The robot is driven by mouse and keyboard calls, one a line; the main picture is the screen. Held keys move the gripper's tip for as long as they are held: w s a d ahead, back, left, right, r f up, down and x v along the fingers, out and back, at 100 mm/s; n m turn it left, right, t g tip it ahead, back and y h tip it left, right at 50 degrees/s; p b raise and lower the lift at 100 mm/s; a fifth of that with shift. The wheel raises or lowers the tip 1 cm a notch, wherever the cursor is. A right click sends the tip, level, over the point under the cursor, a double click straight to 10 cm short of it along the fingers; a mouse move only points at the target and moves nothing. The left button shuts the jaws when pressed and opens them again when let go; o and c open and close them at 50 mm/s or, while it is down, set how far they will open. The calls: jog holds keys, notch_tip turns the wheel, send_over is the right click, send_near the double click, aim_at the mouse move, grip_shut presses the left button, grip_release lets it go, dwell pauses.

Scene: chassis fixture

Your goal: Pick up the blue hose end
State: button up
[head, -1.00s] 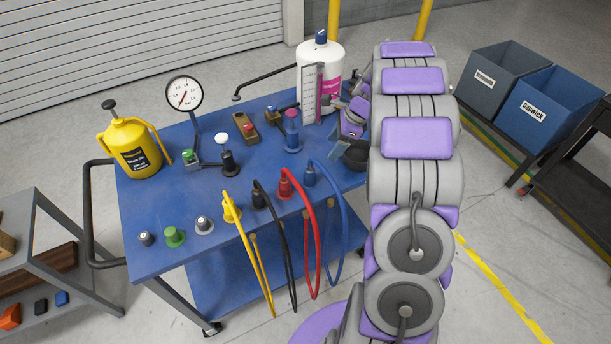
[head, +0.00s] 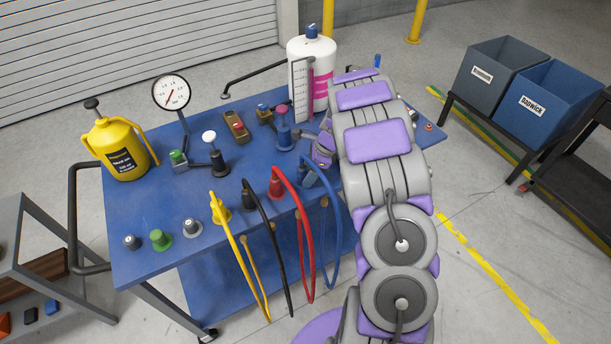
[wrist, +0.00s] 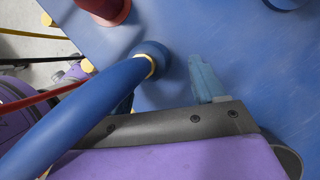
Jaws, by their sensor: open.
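The blue hose (head: 335,235) loops down from the right part of the blue table's front edge.
Red (head: 277,185), black (head: 248,196) and yellow (head: 219,210) hoses stand in a row to the left. A pink-topped blue fitting (head: 283,130), a gauge panel (head: 301,92) and a white bottle (head: 320,70) stand behind. The tabletop (head: 165,210) at the left has free room.

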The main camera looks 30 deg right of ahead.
jog(key=shift+w+a+f, duration=0.15)
jog(key=shift+a+f, duration=0.5)
jog(key=shift+a, duration=0.2)
jog(key=shift+a+r, duration=0.1)
jog(key=shift+a, duration=0.35)
jog(key=shift+d, duration=0.85)
jog(key=c, duration=0.6)
jog(key=shift+a, duration=0.4)
jog(key=c, duration=0.5)
grip_shut()
